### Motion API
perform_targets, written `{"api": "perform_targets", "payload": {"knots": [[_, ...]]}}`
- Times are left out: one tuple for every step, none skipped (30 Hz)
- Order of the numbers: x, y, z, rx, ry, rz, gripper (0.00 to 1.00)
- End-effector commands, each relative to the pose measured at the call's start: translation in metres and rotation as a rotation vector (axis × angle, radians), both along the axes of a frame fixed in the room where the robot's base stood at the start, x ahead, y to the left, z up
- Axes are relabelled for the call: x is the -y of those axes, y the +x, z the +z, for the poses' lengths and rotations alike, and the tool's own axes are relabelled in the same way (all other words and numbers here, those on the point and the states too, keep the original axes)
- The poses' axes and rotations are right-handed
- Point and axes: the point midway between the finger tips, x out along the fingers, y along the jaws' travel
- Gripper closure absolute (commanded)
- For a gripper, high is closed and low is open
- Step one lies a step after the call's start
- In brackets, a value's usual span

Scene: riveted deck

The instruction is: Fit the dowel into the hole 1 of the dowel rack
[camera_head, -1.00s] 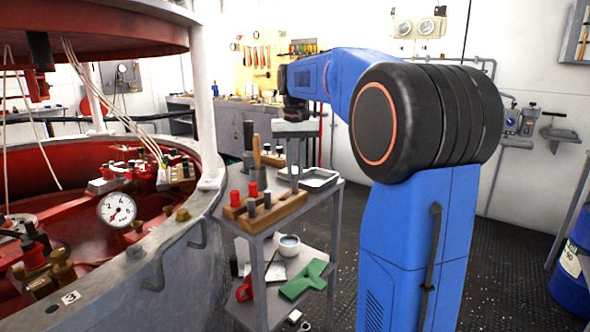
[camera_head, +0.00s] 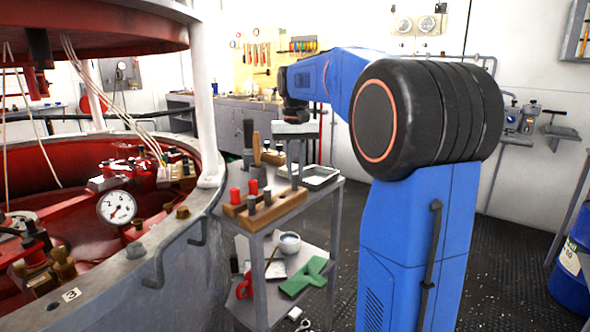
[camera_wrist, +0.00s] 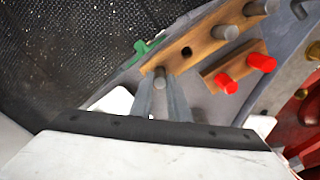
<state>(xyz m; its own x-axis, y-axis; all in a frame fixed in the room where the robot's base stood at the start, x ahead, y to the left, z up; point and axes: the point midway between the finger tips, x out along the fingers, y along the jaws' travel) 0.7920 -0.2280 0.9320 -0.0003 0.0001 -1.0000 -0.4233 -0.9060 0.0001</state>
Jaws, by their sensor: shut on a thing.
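My gripper (camera_wrist: 161,92) is shut on a grey dowel (camera_wrist: 160,78), which shows end-on between the fingertips in the wrist view. The dowel is at the near end of the wooden dowel rack (camera_wrist: 208,41). Whether its lower end is in a hole or just above the rack is hidden. An empty dark hole (camera_wrist: 187,52) lies beside it, and other grey dowels (camera_wrist: 228,32) stand further along. In the head view my gripper (camera_head: 295,160) points down over the far right end of the rack (camera_head: 282,208).
A smaller wooden block with red pegs (camera_wrist: 228,84) stands beside the rack. A grey tray (camera_head: 322,178) lies behind it on the cart top. A green part (camera_head: 304,278) and a cup (camera_head: 289,244) are on the lower shelf. The red vat (camera_head: 80,240) stands left.

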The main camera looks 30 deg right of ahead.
Motion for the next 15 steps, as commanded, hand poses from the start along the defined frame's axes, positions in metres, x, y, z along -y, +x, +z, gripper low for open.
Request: {"api": "perform_targets", "payload": {"knots": [[0.0000, -0.0001, -0.0008, 0.000, 0.000, 0.000, 1.00], [0.0000, -0.0001, -0.0012, 0.000, 0.000, 0.000, 1.00], [0.0000, -0.0001, -0.0013, 0.000, 0.000, 0.000, 0.80], [0.0000, -0.0001, -0.0012, 0.000, 0.000, 0.000, 0.72], [0.0000, -0.0001, -0.0012, 0.000, 0.000, 0.000, 0.65], [0.0000, -0.0001, -0.0012, 0.000, 0.000, 0.000, 0.62], [0.0000, -0.0001, -0.0012, 0.000, 0.000, 0.000, 0.62], [0.0000, -0.0001, -0.0012, 0.000, 0.000, 0.000, 0.62], [0.0000, -0.0001, -0.0012, 0.000, 0.000, 0.000, 0.62], [0.0000, -0.0001, -0.0012, 0.000, 0.000, 0.000, 0.62], [0.0000, -0.0001, -0.0012, 0.000, 0.000, 0.000, 0.62], [0.0000, -0.0001, -0.0013, 0.000, 0.000, 0.000, 0.62], [0.0000, 0.0000, -0.0012, 0.000, 0.000, 0.000, 0.62], [0.0000, 0.0000, -0.0009, 0.000, 0.000, 0.000, 0.62], [0.0000, 0.0001, 0.0001, 0.000, 0.000, 0.000, 0.62]]}}
